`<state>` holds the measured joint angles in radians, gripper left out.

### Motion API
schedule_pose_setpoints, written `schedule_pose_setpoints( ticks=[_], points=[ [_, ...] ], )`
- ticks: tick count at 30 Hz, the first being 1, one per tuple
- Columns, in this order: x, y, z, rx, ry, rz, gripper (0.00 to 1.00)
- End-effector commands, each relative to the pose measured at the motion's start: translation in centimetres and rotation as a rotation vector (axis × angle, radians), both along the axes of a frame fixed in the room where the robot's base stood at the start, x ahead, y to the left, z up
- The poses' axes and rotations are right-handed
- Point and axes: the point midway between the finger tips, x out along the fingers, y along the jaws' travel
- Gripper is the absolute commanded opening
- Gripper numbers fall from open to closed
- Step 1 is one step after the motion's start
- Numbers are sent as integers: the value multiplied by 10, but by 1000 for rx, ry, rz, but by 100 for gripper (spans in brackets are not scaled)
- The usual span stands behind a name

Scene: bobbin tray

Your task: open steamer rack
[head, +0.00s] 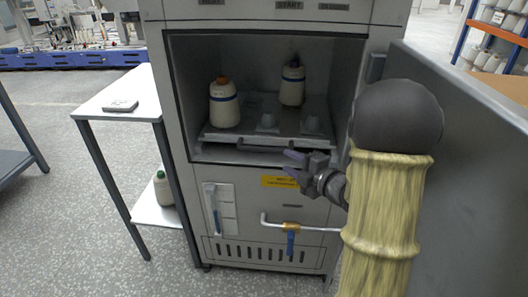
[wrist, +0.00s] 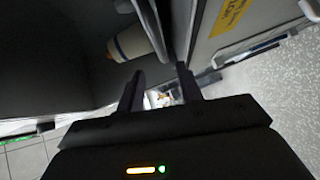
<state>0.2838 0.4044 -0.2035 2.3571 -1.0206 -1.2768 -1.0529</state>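The steamer (head: 180,120) stands open, with its grey door (head: 465,130) swung out to the right. Inside its chamber lies the grey rack (head: 240,136), with a dark handle bar (head: 262,149) along its front. My gripper (head: 291,162) is just in front of the rack's right half, near the bar. In the wrist view my gripper's two dark fingers (wrist: 160,75) are apart, beside a pale bar-like edge (wrist: 152,28). I cannot tell whether the fingers touch the handle bar or straddle it.
A side table (head: 125,98) stands left. A pipe with a blue-handled valve (head: 291,240) juts out below.

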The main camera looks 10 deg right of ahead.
Motion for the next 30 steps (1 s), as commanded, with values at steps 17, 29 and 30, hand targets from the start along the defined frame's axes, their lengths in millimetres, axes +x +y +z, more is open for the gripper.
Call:
schedule_pose_setpoints(
  ticks=[17,29,30],
  points=[
    [55,30,-11,1,0,3,36],
    [103,54,-18,0,1,0,36],
    [105,55,-18,1,0,0,36]
  ],
)
